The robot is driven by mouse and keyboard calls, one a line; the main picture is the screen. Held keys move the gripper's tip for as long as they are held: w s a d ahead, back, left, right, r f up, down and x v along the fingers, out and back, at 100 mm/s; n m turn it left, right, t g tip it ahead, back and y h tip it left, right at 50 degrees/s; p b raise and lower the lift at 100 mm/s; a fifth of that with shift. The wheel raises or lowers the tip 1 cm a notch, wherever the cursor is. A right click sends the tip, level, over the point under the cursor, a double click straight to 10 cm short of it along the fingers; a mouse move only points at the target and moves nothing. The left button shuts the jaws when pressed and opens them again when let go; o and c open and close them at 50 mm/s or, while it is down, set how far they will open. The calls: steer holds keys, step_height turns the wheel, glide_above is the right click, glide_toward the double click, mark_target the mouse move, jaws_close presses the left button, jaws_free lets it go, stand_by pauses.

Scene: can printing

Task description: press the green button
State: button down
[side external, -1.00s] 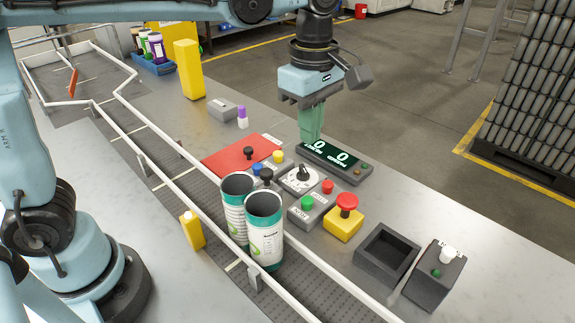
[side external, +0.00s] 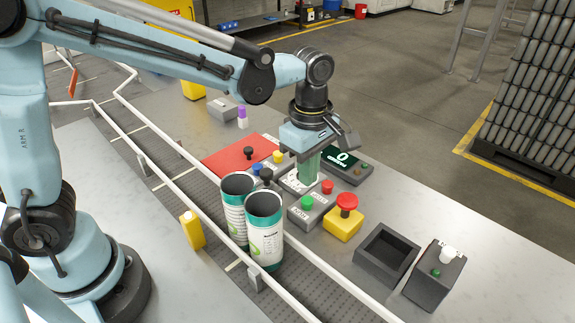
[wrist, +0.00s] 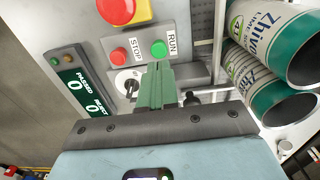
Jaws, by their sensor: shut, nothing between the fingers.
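The green button (side external: 307,202) sits on a grey control box, beside a red button (side external: 327,187). In the wrist view the green button (wrist: 159,48) is next to the label RUN, and the red button (wrist: 119,55) is next to STOP. My gripper (side external: 304,182) has green fingers pointing down, shut together and empty. It is over the rotary-knob panel, just behind the green button in the side view. In the wrist view the fingertips (wrist: 160,66) appear just short of the green button, apart from it. The exact height gap cannot be told.
A yellow box with a red emergency button (side external: 346,202) stands right of the control box. Two open cans (side external: 264,230) stand on the conveyor to the left. A counter display (side external: 343,160) is behind my gripper. A black tray (side external: 386,254) and a grey box with a smaller green button (side external: 436,272) are farther right.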

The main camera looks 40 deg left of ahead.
mark_target(307, 200)
steer(key=shift+f, duration=2.3)
steer(key=shift+f, duration=1)
steer(key=shift+r, duration=0.1)
step_height(307, 200, up, 14)
steer(key=shift+s, duration=0.1)
